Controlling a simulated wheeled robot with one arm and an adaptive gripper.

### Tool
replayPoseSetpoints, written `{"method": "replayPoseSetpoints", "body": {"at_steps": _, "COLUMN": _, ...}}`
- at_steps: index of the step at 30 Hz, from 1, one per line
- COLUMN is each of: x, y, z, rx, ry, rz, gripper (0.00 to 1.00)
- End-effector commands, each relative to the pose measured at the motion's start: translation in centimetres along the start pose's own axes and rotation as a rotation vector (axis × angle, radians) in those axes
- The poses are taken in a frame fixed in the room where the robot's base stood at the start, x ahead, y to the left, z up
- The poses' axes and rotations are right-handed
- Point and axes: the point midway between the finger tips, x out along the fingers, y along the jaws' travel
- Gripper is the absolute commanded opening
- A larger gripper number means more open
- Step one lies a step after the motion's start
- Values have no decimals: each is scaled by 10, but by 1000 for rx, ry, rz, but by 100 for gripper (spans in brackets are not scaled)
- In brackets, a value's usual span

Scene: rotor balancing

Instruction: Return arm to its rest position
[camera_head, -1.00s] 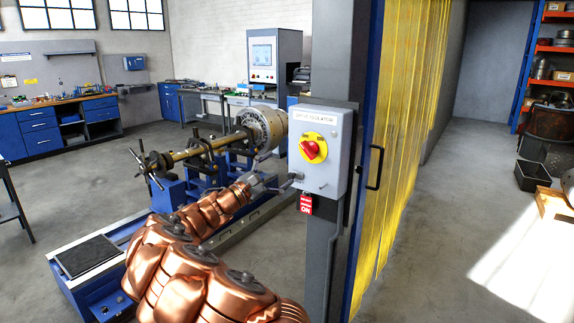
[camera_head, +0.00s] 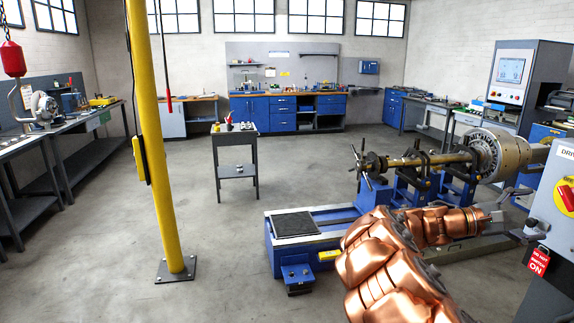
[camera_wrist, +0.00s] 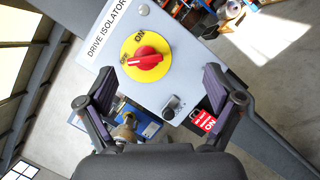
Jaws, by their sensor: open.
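My copper-coloured arm (camera_head: 385,262) reaches forward and to the right from the bottom of the head view. My gripper (camera_head: 512,203) is at its end, just left of the grey drive isolator box (camera_head: 553,222). In the wrist view my gripper (camera_wrist: 160,80) is open, with both dark fingers spread and nothing between them. The isolator box (camera_wrist: 181,78) lies ahead of the fingers, with a red rotary handle (camera_wrist: 146,59) on a yellow disc. A dark lock-like part (camera_wrist: 172,107) and a red tag (camera_wrist: 207,122) are below the handle. Whether a finger touches the box is unclear.
The balancing machine (camera_head: 410,172) with its shaft and rotor (camera_head: 497,157) stands close beyond my arm. A yellow post (camera_head: 158,150) rises at left. A small grey trolley (camera_head: 236,136) stands mid-room. Workbenches line the walls. The floor at left centre is clear.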

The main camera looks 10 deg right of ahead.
Motion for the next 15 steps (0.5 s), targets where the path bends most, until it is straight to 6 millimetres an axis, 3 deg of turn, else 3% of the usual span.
{"method": "replayPoseSetpoints", "body": {"at_steps": 1, "x": -1, "y": -4, "z": 20, "rx": 39, "ry": -3, "rz": -49, "gripper": 92}}
{"method": "replayPoseSetpoints", "body": {"at_steps": 6, "x": -10, "y": -42, "z": 70, "rx": 160, "ry": 13, "rz": -249, "gripper": 92}}
{"method": "replayPoseSetpoints", "body": {"at_steps": 11, "x": -32, "y": -87, "z": 101, "rx": 256, "ry": 62, "rz": -447, "gripper": 92}}
{"method": "replayPoseSetpoints", "body": {"at_steps": 15, "x": -63, "y": -129, "z": 117, "rx": 323, "ry": 129, "rz": -627, "gripper": 92}}
